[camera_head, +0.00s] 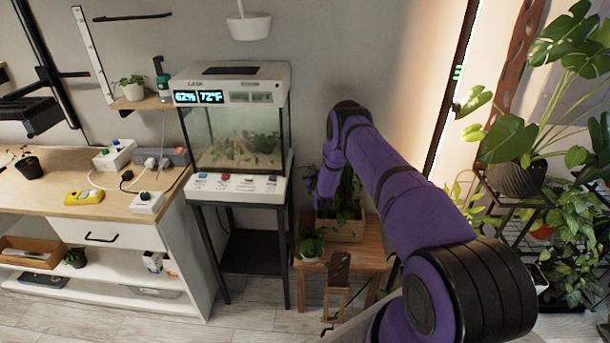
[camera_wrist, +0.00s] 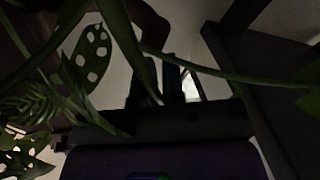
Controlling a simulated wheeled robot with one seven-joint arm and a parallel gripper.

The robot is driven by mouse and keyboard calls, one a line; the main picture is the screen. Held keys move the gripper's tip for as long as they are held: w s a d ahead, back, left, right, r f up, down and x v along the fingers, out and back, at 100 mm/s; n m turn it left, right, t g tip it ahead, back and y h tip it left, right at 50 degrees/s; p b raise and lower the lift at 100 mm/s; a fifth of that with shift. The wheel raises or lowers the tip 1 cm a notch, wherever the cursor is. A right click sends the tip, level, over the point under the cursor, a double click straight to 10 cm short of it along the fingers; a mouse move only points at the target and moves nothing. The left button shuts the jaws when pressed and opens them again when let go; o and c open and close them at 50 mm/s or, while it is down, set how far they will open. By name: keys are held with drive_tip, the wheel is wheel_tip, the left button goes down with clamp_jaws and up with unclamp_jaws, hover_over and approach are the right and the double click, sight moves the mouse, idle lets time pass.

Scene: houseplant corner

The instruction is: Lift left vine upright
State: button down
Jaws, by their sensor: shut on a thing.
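The vine plant (camera_head: 347,190) stands in a wooden planter box (camera_head: 350,232) on a small wooden table, partly hidden by my purple arm. My gripper (camera_head: 322,192) is low at the left side of this plant, with its fingertips hard to make out among the leaves. In the wrist view the dark fingers of my gripper (camera_wrist: 158,62) are close together, at a green stem of the left vine (camera_wrist: 205,70) that runs across the picture. The jaws are shut on it. A leaf with holes (camera_wrist: 92,55) hangs left of the fingers. The exact grip point is dark and unclear.
A small potted plant (camera_head: 311,244) stands at the table's (camera_head: 372,252) front left. A glass terrarium (camera_head: 235,135) on a stand is to the left. A large potted monstera (camera_head: 515,178) and a shelf of plants are to the right.

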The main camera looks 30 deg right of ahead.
drive_tip(key=shift+s+d+r+m+h, duration=0.15)
drive_tip(key=shift+s+d+r+m, duration=0.25)
drive_tip(key=shift+s+d+m, duration=0.35)
drive_tip(key=shift+s+d+r+m+h, duration=0.15)
drive_tip(key=shift+s+d+r+m, duration=0.3)
drive_tip(key=shift+d, duration=0.45)
drive_tip(key=c, duration=1.2)
unclamp_jaws()
drive_tip(key=v, duration=1)
drive_tip(key=shift+s+f, duration=0.25)
drive_tip(key=shift+s, duration=0.1)
